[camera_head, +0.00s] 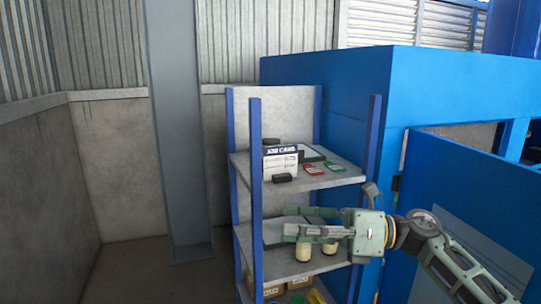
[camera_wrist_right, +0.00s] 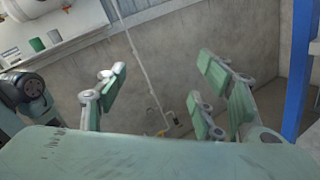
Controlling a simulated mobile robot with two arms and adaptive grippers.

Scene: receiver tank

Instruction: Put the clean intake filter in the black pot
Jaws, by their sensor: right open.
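My right gripper (camera_head: 286,220) reaches in from the right in front of the blue-posted shelf, level with its middle board. Its fingers point left and are apart, with nothing between them; they also show apart in the right wrist view (camera_wrist_right: 157,84). Two short cream cylinders (camera_head: 303,254) stand on the middle board, just below and behind the gripper, which partly covers them. They may be filters, but I cannot tell whether either is clean. I cannot make out a black pot. My left gripper is not in view.
The shelf's top board (camera_head: 335,180) holds a job card (camera_head: 281,162), a small black item (camera_head: 282,178), and red (camera_head: 313,169) and green (camera_head: 334,167) items. Boxes sit on the bottom level. A grey column (camera_head: 178,130) stands left; a blue panel (camera_head: 465,195) stands right.

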